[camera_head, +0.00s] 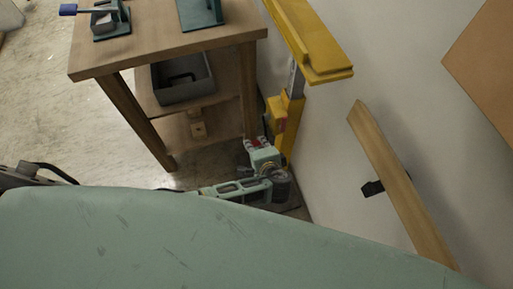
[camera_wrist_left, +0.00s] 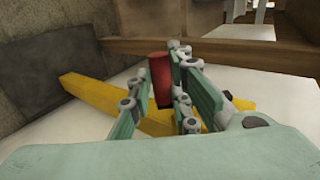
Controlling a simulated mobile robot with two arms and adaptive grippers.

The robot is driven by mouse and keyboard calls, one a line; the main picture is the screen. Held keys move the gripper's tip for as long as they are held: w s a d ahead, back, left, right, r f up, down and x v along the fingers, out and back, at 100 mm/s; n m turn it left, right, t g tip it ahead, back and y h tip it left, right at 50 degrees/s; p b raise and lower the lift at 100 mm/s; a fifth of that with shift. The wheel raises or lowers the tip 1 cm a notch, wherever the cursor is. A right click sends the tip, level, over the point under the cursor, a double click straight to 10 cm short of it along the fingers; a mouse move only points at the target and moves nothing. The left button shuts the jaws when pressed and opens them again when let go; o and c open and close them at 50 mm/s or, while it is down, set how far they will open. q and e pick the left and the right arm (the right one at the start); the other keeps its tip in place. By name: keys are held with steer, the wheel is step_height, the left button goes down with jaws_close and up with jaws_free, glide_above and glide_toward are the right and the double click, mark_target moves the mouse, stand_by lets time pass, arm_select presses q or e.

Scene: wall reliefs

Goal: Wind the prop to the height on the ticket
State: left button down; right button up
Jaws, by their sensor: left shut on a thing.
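The yellow prop (camera_head: 285,130) stands near the wall. Its grey inner post (camera_head: 295,78) shows below a long yellow head (camera_head: 310,45). A yellow housing (camera_head: 274,112) sits on its side. My left gripper (camera_head: 258,148) is low beside the prop's foot. In the left wrist view, its fingers close on an upright red crank handle (camera_wrist_left: 160,78), with yellow prop parts (camera_wrist_left: 92,95) behind and below. The handle is mostly hidden in the head view. I cannot make out a ticket. My right gripper is not in view.
A wooden bench (camera_head: 150,38) stands left of the prop, with a grey bin (camera_head: 183,88) on its lower shelf. A wooden rail (camera_head: 395,175) is on the wall at right, with a brown board (camera_head: 485,60) above it. Open floor (camera_head: 50,110) lies left of the bench.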

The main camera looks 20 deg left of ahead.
arm_select(q)
steer(key=shift+s+d+f, duration=0.4)
steer(key=shift+s+f, duration=0.2)
steer(key=shift+f, duration=0.25)
steer(key=c, duration=1.7)
jaws_free()
steer(key=shift+w+h, duration=0.1)
steer(key=shift+h, duration=0.2)
steer(key=shift+o, duration=0.4)
steer(key=v, duration=1.2)
steer(key=shift+w+r, duration=0.25)
steer(key=shift+w, duration=0.1)
steer(key=shift+c, duration=0.6)
